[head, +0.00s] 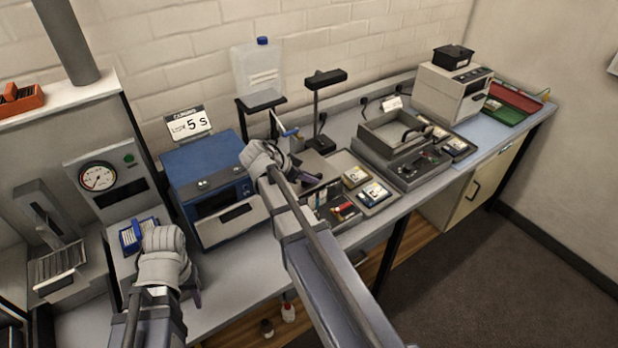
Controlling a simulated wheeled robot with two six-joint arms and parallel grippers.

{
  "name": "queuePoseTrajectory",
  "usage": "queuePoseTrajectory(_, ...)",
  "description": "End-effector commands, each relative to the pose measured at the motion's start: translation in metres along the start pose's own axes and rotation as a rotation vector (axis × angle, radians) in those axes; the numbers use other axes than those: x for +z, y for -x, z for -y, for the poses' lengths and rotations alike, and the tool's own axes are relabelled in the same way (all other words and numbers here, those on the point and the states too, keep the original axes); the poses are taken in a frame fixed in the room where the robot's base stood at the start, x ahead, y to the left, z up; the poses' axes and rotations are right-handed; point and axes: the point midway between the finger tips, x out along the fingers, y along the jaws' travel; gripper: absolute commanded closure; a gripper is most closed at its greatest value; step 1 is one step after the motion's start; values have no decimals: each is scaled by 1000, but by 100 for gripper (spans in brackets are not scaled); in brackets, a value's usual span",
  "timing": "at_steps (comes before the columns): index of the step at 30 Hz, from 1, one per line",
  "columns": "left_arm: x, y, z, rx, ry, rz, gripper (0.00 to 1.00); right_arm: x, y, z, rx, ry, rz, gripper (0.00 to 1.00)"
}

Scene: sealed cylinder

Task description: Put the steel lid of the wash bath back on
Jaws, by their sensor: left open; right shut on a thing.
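The open-topped grey steel bath (372,143) stands right of centre on the bench, with a dark curved handle or bar across its opening; I cannot tell whether that belongs to a lid. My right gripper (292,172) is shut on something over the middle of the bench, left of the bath. Its own body hides most of what it holds. A flat grey piece (322,163) shows just beyond its fingers; I cannot tell whether this is the steel lid. My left gripper (178,283) is open at the front left, in front of a blue rack (130,240).
A blue oven-like box (205,167) stands between the grippers at the back. A water container (258,75) and a dark stand (317,110) rise behind my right gripper. Small trays (375,194) lie in front of the bath. A pale box machine (440,92) stands farther right.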

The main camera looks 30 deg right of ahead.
Motion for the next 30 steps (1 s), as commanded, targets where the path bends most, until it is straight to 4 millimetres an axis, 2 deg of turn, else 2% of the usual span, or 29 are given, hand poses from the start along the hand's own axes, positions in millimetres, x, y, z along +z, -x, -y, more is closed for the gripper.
queuePoseTrajectory(5, 0, -7, -1, 0, 0, 0, 51, 5, -5, 0, 0, 0, -1, 100)
queuePoseTrajectory(6, 0, -5, 0, 0, 0, 0, 51, 3, -3, 0, 0, 0, 0, 77)
queuePoseTrajectory(13, 0, -4, 0, 0, 0, 0, 51, 3, -3, 0, 0, 0, 0, 52)
queuePoseTrajectory(23, 0, 1, 0, 0, 0, 0, 51, -1, 1, 0, 0, 0, 0, 52)
queuePoseTrajectory(26, 1, 12, 1, 0, 0, 0, 51, -8, 9, 0, 0, 0, 0, 52)
queuePoseTrajectory(30, 2, 34, 3, 0, -1, 0, 51, -10, 39, 0, -2, 2, 0, 52)
